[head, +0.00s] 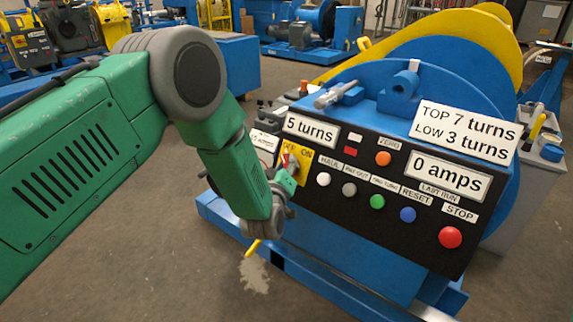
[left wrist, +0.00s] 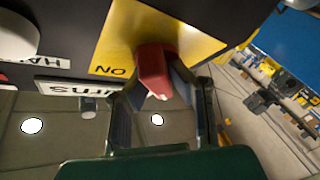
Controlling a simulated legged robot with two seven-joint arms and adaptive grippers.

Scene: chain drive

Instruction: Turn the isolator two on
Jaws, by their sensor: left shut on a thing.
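The isolator is a yellow plate (head: 304,166) marked OFF and ON, at the left end of the black control panel (head: 335,185). Its red handle (head: 285,157) is mostly hidden by my left gripper (head: 286,178) in the head view. In the left wrist view the red handle (left wrist: 152,68) stands out from the yellow plate (left wrist: 123,40), near the word ON. The two fingers of my left gripper (left wrist: 155,92) are closed on either side of the handle. The handle's exact setting is hard to tell. My right gripper is not in view.
The panel has several coloured buttons, including a red STOP button (head: 450,237), to the right of the isolator. Signs above read 5 turns and 0 amps (head: 450,178). Levers (head: 270,110) stand behind the isolator. Open floor (head: 130,240) lies to the left.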

